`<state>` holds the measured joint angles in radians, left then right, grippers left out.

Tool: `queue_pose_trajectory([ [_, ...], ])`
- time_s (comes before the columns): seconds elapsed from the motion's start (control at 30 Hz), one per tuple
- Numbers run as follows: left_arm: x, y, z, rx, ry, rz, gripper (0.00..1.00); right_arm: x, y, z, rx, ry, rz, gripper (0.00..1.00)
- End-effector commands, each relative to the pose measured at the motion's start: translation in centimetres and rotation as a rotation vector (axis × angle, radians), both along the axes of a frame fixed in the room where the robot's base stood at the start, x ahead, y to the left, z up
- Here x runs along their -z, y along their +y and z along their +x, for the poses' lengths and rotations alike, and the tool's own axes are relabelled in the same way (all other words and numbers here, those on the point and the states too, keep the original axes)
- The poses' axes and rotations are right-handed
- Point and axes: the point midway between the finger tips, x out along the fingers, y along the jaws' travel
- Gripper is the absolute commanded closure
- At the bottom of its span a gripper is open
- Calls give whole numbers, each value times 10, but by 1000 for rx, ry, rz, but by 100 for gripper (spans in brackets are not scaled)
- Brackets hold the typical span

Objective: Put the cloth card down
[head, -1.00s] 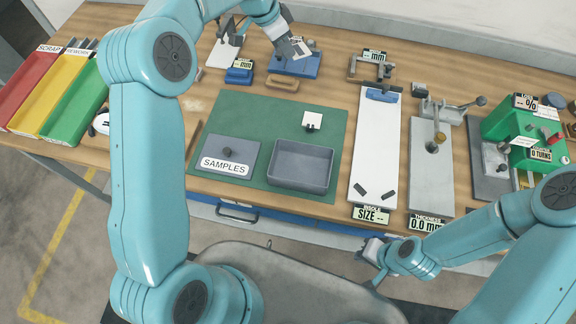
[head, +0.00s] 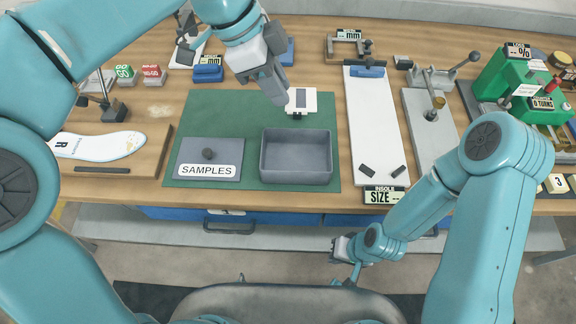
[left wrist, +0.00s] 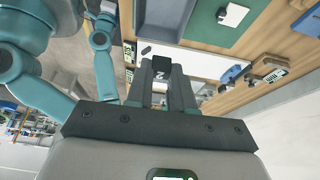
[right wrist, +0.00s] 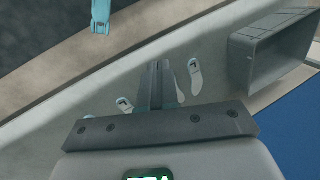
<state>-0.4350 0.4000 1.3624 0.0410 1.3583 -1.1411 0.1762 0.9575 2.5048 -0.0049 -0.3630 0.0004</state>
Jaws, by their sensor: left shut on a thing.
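The cloth card (head: 301,104), white with a dark grey patch, shows at the tip of my left gripper (head: 279,97), above the green mat (head: 235,110). The gripper is shut on it, and its fingers hide part of the card's left side. A small white piece with a dark clip lies partly behind the card on the mat. In the left wrist view the fingers (left wrist: 162,82) point away with the card mostly hidden between them. My right gripper (head: 345,248) is low in front of the table; in the right wrist view its fingers (right wrist: 156,85) are together and empty.
A grey open tray (head: 296,180) and a grey SAMPLES lid (head: 210,170) sit on the mat's front part. A long white insole board (head: 372,125) stands right of the mat. A white insole (head: 100,146) lies at left. The mat's left rear is clear.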

Motion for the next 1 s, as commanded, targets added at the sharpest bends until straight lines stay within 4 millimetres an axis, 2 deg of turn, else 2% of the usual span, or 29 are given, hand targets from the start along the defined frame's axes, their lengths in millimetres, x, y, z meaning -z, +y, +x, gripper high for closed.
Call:
queue_pose_trajectory([
  [0.17,38,-4,-2,10,8,3,100,11,0,0,0,0,0,100],
  [0.4,109,-2,-3,7,9,3,100,18,0,0,0,0,0,100],
  [0.5,133,-1,-3,6,6,2,100,20,0,0,0,0,0,100],
  [0.6,149,0,-3,5,5,1,100,20,0,0,0,0,0,100],
  [0.77,163,1,-3,4,4,1,100,21,0,0,0,0,0,100],
  [1.0,198,1,-3,4,4,1,100,23,0,0,0,0,0,100],
])
